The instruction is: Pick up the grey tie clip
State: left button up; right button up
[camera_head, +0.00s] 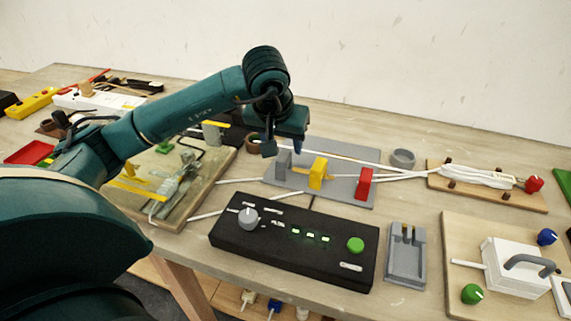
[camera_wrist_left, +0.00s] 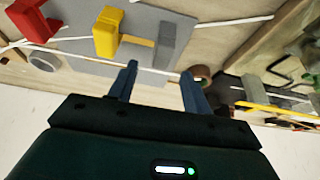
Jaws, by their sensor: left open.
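The grey tie clip (camera_head: 283,164) stands upright at the left end of a flat grey plate (camera_head: 345,157). It also shows in the left wrist view (camera_wrist_left: 166,42), just beyond my fingertips. A yellow clip (camera_head: 318,172) and a red clip (camera_head: 364,183) stand to its right on the same plate in the head view. My left gripper (camera_head: 284,146) is open and empty, just above and behind the grey clip in the head view. In the left wrist view its two fingers (camera_wrist_left: 160,72) are spread apart. My right gripper is in neither view.
A black control box (camera_head: 290,262) with a grey knob and green button lies in front of the plate. White cables run past the clips to a wooden board (camera_head: 490,197). A brown tape roll (camera_head: 253,144) sits close left of my gripper.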

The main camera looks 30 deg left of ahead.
aim_at(283, 156)
pick_arm(q)
jog(key=x, duration=0.7)
jog(key=shift+s+f+p, duration=0.25)
jog(key=shift+f+p, duration=0.05)
jog(key=shift+p, duration=0.1)
jog(key=shift+c, duration=0.2)
jog(key=c, duration=1)
notch_tip(283, 156, up, 10)
jog(key=shift+r+b, duration=0.1)
jog(key=shift+b, duration=0.2)
